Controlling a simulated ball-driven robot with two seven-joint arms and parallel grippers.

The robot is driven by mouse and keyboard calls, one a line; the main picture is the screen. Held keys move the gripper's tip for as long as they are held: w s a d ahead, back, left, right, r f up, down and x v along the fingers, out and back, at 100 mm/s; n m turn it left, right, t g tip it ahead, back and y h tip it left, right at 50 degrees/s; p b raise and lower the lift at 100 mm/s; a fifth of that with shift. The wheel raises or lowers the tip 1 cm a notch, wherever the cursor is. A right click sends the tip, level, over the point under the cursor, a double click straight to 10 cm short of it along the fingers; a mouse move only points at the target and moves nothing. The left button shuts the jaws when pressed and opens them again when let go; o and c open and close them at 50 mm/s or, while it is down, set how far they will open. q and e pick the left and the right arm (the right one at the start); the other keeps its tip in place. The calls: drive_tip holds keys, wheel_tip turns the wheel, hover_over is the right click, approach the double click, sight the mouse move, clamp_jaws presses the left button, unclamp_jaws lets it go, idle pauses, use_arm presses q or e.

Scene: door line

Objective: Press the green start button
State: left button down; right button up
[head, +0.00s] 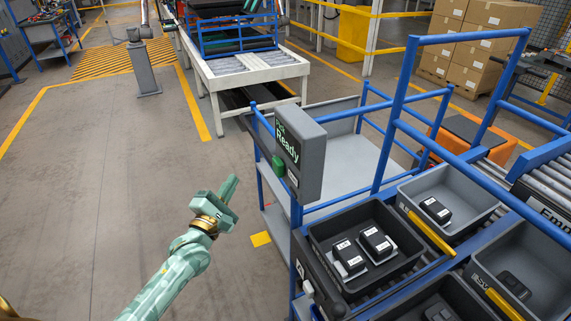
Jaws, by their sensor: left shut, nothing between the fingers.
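The green button (279,166) sits on the left edge of a grey box-shaped panel (311,165), near its lower part. The panel has a dark screen reading "Ready" and stands on the blue-framed cart. My left gripper (232,182) is shut and empty, with its fingers pointing up and to the right. In the picture it is left of and slightly below the button, with a gap of floor between them. My right gripper is not in view.
Blue rails (395,110) and a grey shelf (350,150) lie behind and right of the panel. A dark tray (322,228) with black packs stands below it. Grey bins (470,190) are at right. The floor at left is open.

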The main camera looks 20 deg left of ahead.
sight(278, 167)
use_arm(q)
drive_tip(key=shift+s+a+n, duration=0.1)
drive_tip(key=shift+s+n, duration=0.05)
drive_tip(key=shift+n, duration=0.45)
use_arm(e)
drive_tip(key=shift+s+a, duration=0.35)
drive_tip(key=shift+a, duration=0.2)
